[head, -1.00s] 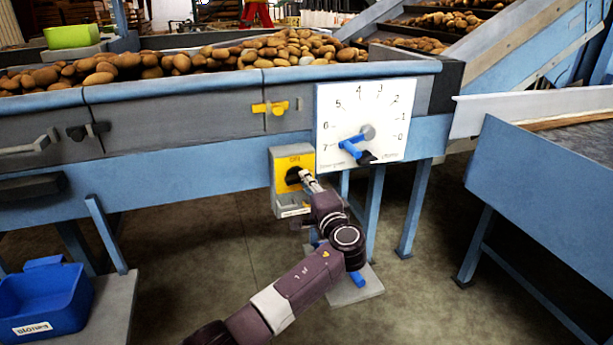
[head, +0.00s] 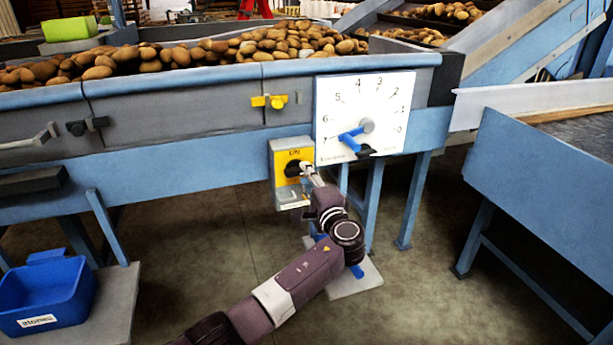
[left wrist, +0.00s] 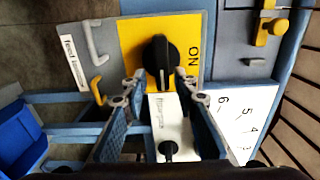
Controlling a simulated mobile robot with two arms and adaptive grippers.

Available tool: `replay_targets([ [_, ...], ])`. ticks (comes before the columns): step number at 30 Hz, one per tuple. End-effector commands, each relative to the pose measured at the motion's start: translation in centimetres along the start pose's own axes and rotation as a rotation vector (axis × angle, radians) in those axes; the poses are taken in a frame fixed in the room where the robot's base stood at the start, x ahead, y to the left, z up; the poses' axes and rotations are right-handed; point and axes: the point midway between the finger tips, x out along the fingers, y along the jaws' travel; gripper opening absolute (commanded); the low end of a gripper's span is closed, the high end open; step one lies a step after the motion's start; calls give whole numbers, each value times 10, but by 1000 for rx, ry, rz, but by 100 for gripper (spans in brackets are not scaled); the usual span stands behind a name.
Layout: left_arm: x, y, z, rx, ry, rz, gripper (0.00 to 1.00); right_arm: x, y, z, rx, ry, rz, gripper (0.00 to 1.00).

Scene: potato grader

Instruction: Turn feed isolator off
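The feed isolator (head: 280,192) is a grey box with a yellow plate marked ON, mounted on the blue frame under the hopper. Its black knob (left wrist: 160,62) is in the upper middle of the left wrist view, with the ON label (left wrist: 195,55) to its right. The knob also shows in the head view (head: 292,168). My left gripper (left wrist: 159,84) is open, with one fingertip on each side of the knob. I cannot tell whether the fingertips touch it. In the head view the left gripper (head: 312,172) partly covers the isolator's right side. My right gripper is not in view.
A white dial board (head: 385,100) with a blue pointer (head: 349,140) is just right of the isolator. A yellow latch (head: 270,101) is above it. Potatoes (head: 290,42) fill the hopper. A blue bin (head: 45,295) stands at lower left. Legs stand beneath the frame.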

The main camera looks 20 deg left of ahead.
Motion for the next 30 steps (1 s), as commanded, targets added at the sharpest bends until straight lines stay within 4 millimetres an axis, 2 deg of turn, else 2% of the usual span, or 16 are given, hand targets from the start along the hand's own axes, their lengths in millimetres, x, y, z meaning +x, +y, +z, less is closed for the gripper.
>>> replay_targets([
  [11,-5,-2,0,-3,-1,-3,30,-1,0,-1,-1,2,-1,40],
  [14,-17,-1,0,-4,2,-2,30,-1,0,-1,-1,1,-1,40],
  [24,-88,0,-1,-4,2,1,30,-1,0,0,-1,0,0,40],
  [30,-114,0,0,-2,1,0,30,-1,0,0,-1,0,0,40],
])
